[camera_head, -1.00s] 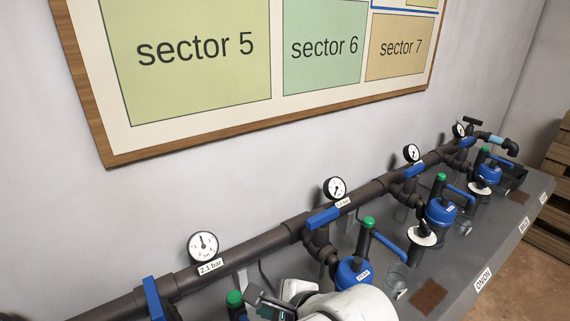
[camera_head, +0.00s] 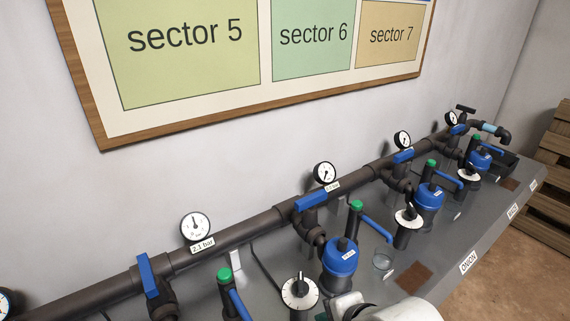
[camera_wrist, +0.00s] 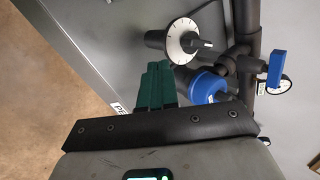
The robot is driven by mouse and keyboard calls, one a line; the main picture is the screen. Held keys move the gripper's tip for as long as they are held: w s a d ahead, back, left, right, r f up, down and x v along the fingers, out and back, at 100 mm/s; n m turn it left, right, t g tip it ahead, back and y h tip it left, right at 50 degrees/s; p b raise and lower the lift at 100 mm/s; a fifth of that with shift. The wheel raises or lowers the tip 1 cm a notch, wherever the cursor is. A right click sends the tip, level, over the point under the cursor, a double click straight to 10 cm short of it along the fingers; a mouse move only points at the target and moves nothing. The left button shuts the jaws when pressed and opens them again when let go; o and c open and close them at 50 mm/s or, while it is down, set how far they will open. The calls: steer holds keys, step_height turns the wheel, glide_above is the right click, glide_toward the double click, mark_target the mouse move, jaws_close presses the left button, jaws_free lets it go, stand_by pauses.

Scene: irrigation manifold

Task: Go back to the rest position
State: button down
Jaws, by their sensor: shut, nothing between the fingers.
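My gripper (camera_wrist: 158,84) shows in the wrist view as two green fingers pressed together with nothing between them. A white dial (camera_wrist: 183,40) with a dark pointer and a blue filter housing (camera_wrist: 206,85) lie just beyond the fingertips in that view, and I see no clear contact. In the head view, part of my pale arm (camera_head: 398,308) shows at the bottom edge. The fingers are out of sight there. A white dial (camera_head: 299,291) stands left of my arm, and a blue filter (camera_head: 340,256) stands behind it.
A dark pipe (camera_head: 240,235) with gauges (camera_head: 195,226) and blue valve handles (camera_head: 148,275) runs along the wall. More filters, green-capped posts and dials stand on the grey bench (camera_head: 440,270). A wooden pallet (camera_head: 550,190) is at right. Space above the bench looks clear.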

steer(key=s+d+f+n+g+h, duration=0.1)
steer(key=s+d+f+n+h, duration=0.2)
steer(key=d, duration=0.4)
steer(key=s+d+f+n+g, duration=0.1)
steer(key=s+d+f+n, duration=0.2)
steer(key=s+d+f, duration=0.25)
steer(key=s+d+f+n+g, duration=0.1)
steer(key=s+d+f+n, duration=0.1)
steer(key=s, duration=0.5)
steer(key=s+d+f+n+g+h, duration=0.1)
steer(key=s+d+f+n+g, duration=0.1)
steer(key=s+d+n, duration=0.3)
steer(key=s+f, duration=0.1)
steer(key=s, duration=0.2)
steer(key=shift+s+f, duration=0.25)
steer(key=shift+f, duration=0.05)
